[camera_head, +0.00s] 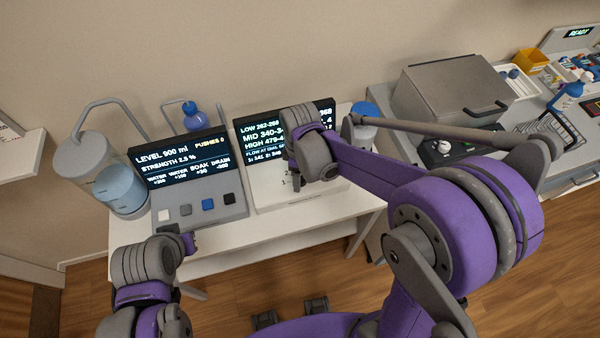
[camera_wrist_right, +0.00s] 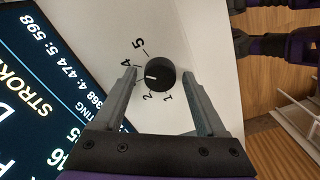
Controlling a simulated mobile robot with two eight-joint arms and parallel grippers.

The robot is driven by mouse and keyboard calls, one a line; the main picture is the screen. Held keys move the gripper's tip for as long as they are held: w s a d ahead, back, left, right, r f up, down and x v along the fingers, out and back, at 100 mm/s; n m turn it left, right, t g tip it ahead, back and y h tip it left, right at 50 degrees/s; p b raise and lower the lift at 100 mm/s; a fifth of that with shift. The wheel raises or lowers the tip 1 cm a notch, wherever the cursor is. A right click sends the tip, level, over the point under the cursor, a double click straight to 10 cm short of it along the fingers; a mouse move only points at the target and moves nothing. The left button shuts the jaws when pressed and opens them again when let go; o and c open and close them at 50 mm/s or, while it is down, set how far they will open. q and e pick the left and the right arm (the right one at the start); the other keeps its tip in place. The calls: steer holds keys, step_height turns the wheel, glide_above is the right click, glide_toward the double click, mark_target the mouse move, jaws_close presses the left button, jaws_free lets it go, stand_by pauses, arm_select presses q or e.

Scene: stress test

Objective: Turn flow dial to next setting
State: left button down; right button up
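The flow dial (camera_wrist_right: 161,76) is a round black knob with a white pointer mark, on a pale panel (camera_wrist_right: 205,35) in the right wrist view. Its pointer faces left. The numerals 1, 2, 4 and 5 show around it; the spot between 2 and 4 is hidden behind a finger. My right gripper (camera_wrist_right: 160,71) is open, with one finger on each side of the dial and gaps visible between. In the head view my right gripper (camera_head: 297,182) is over the panel and hides the dial. My left gripper (camera_head: 190,242) is low at the left, its fingers too small to judge.
A display (camera_head: 260,130) with LOW, MID and HIGH ranges stands behind the dial panel. A grey lidded box (camera_head: 450,90) stands at right.

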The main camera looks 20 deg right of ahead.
jaws_close()
arm_select(q)
steer(key=shift+f, duration=0.15)
arm_select(e)
steer(key=m+b, duration=0.1)
steer(key=m, duration=0.2)
arm_select(q)
steer(key=shift+s+f+b, duration=0.35)
steer(key=shift+f+b, duration=0.1)
steer(key=shift+f, duration=0.45)
steer(key=shift+s+f+b, duration=0.35)
steer(key=shift+f+b, duration=0.05)
steer(key=shift+f, duration=0.45)
arm_select(e)
steer(key=shift+m, duration=2.4)
steer(key=shift+o, duration=1)
jaws_free()
